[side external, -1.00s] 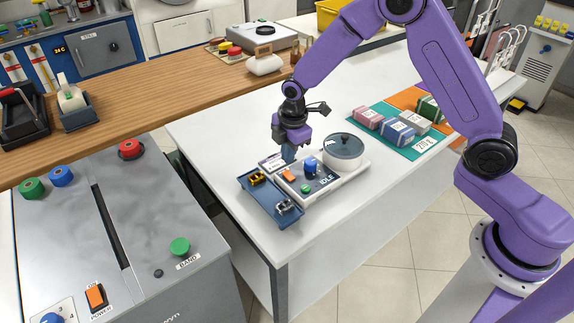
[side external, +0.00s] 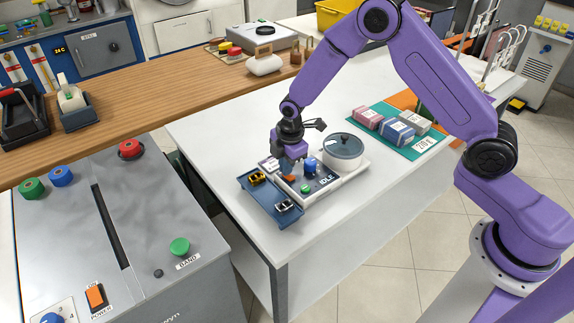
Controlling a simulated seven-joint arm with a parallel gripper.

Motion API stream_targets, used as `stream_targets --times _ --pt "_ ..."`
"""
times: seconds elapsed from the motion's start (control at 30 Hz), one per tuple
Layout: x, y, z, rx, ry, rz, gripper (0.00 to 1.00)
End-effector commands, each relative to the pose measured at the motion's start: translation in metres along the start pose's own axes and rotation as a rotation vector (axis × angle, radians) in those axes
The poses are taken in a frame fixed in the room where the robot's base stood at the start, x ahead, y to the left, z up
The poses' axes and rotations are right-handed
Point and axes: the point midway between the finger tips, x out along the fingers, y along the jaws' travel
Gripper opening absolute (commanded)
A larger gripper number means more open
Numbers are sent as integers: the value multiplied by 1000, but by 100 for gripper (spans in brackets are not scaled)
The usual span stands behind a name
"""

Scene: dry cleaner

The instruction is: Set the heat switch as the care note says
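A small white appliance (side external: 345,178) stands on the white table, with a dark control panel marked IDLE and a round grey-lidded pot (side external: 343,150). The panel carries an orange switch (side external: 289,179), a blue knob (side external: 309,165) and a green button (side external: 305,188). Which one is the heat switch cannot be read. A small white card (side external: 268,163) with unreadable print is at the panel's back left, partly behind my gripper; it may be the care note. My gripper (side external: 287,168) points down close above the orange switch; contact and finger opening cannot be made out.
A blue tray (side external: 262,200) with a yellow and a grey piece adjoins the appliance. Folded bundles lie on a green mat (side external: 400,150) at the right. A large grey machine (side external: 150,225) stands at the front left. The table's front right is clear.

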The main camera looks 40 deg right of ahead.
Motion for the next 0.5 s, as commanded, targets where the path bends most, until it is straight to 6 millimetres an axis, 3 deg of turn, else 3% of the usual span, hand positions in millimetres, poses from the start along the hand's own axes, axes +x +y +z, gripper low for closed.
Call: stream_targets --times 0.5 --pt "2 -16 0 -3 -5 -14 0"
